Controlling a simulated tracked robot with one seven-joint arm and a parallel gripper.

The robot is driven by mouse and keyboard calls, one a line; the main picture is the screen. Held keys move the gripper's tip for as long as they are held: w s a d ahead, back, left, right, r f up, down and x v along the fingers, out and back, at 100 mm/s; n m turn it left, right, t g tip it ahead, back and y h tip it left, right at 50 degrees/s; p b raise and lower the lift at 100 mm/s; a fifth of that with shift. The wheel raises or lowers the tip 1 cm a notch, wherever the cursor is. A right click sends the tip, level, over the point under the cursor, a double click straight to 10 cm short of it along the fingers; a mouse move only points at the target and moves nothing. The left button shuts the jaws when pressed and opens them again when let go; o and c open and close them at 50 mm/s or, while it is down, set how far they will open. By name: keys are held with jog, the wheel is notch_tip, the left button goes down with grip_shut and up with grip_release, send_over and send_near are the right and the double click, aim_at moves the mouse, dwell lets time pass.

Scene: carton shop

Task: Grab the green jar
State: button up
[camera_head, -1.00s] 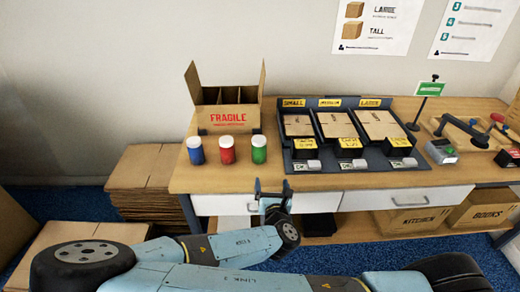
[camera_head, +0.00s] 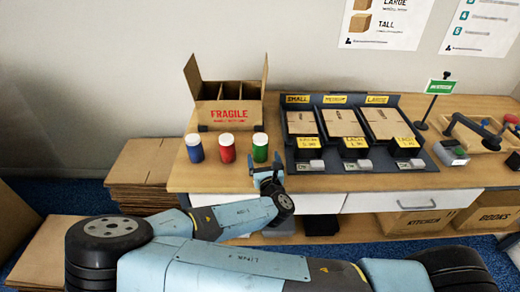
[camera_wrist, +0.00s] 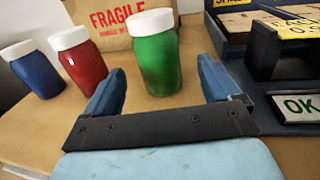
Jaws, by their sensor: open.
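The green jar (camera_head: 260,148) with a white lid stands upright on the wooden table, at the right end of a row of three jars. In the wrist view the green jar (camera_wrist: 155,58) stands just beyond my gripper (camera_wrist: 160,88), between the lines of its two blue fingers. My gripper (camera_head: 268,174) is open and empty, low at the table's front edge, close in front of the green jar. The red jar (camera_head: 227,149) stands to its left, and the blue jar (camera_head: 194,149) is farthest left. In the wrist view the left finger overlaps the space beside the red jar (camera_wrist: 82,62).
A FRAGILE carton (camera_head: 230,114) with dividers stands open behind the jars. The dark sorting rack (camera_head: 290,170) with SMALL, MEDIUM and LARGE slots is close to the right of the green jar. A green sign (camera_head: 439,87) and clamps stand farther right.

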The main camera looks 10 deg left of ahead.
aim_at(262, 154)
jog(key=shift+x, duration=2.95)
jog(key=shift+s+a+r, duration=0.1)
jog(key=shift+a, duration=0.05)
jog(key=shift+c, duration=0.4)
jog(key=c, duration=1.1)
